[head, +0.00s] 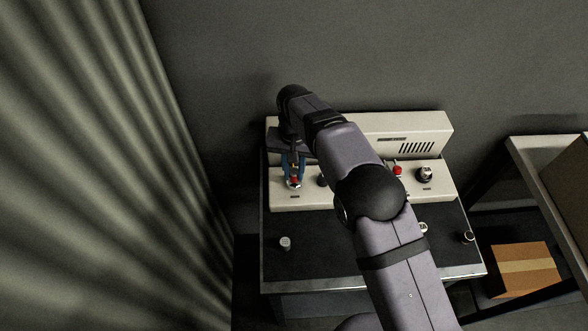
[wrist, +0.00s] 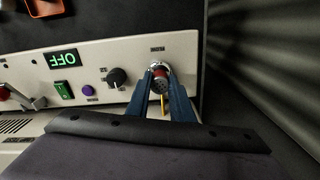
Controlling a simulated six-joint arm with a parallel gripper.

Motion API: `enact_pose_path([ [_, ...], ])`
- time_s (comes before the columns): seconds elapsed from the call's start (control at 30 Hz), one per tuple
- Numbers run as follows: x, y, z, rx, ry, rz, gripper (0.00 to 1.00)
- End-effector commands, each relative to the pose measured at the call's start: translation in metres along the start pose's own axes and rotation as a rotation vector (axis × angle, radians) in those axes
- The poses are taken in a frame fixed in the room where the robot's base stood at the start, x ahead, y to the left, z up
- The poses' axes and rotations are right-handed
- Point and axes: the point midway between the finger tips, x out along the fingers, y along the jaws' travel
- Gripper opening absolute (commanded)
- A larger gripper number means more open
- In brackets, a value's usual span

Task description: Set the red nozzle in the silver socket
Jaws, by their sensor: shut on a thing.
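The red nozzle (wrist: 160,83) is between the two blue fingertips of my gripper (wrist: 161,88), which is shut on it. In the wrist view its far end meets the silver socket (wrist: 159,66) on the cream panel of the brewer; I cannot tell how deep it sits. In the head view the nozzle (head: 296,181) shows as a small red spot between the fingers of my gripper (head: 293,176), at the left end of the brewer (head: 400,125). The fingers and nozzle hide most of the socket.
A black knob (wrist: 117,77), a purple button (wrist: 88,90) and a green switch (wrist: 63,90) line the panel beside the socket. Small silver-topped parts (head: 285,242) (head: 468,237) stand on the dark mat (head: 330,255). A cardboard box (head: 524,268) is at the right.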

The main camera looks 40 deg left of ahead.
Motion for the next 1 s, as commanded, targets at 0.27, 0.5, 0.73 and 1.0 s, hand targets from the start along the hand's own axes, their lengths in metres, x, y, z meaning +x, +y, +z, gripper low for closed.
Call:
enact_pose_path([
  [0.27,0.002,0.000,0.000,0.000,0.000,0.000,0.00],
  [0.5,0.002,0.000,0.000,0.000,0.000,0.000,0.00],
  [0.73,0.004,0.000,0.000,0.000,0.000,0.000,0.00],
  [1.0,0.011,0.000,0.000,0.000,0.000,0.000,0.00],
])
